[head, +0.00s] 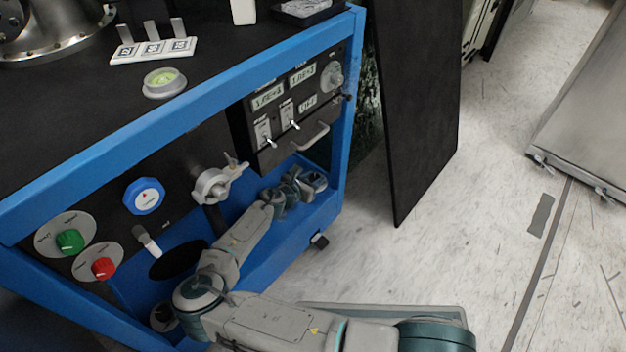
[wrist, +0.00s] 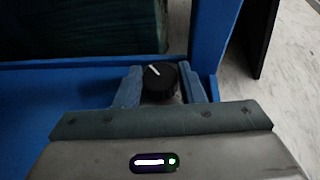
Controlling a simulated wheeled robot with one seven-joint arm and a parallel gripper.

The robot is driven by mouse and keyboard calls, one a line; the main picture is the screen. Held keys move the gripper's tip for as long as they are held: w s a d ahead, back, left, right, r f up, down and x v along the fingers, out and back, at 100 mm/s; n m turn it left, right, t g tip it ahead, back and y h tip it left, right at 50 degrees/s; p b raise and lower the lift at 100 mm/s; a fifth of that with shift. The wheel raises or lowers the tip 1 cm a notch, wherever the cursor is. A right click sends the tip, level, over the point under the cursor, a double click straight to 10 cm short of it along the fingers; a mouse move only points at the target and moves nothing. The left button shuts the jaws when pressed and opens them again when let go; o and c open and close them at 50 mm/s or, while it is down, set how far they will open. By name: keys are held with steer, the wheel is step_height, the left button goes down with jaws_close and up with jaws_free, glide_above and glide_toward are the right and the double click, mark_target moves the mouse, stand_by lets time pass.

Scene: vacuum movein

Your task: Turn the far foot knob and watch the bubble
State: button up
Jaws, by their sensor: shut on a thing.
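The foot knob (wrist: 160,80) is black with a white pointer line and sits at the inner corner of the blue frame in the wrist view. The line slants toward the upper left. My gripper (wrist: 161,88) has one finger on each side of the knob and is shut on it. In the head view my gripper (head: 318,182) reaches to the lower right corner of the blue frame, and the knob is hidden there. The round bubble level (head: 163,83) with a green face lies on the black top; its bubble is too small to place exactly.
My arm runs along the open front of the blue frame (head: 190,123). Close by are a valve handle (head: 213,185), a blue-rimmed gauge (head: 144,196), green (head: 69,241) and red (head: 104,268) buttons, and a switch panel (head: 290,115). A dark upright panel (head: 415,90) stands to the right.

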steer(key=shift+m+g+h, duration=0.3)
steer(key=shift+m+h, duration=0.2)
steer(key=o, duration=1)
steer(key=shift+y, duration=0.3)
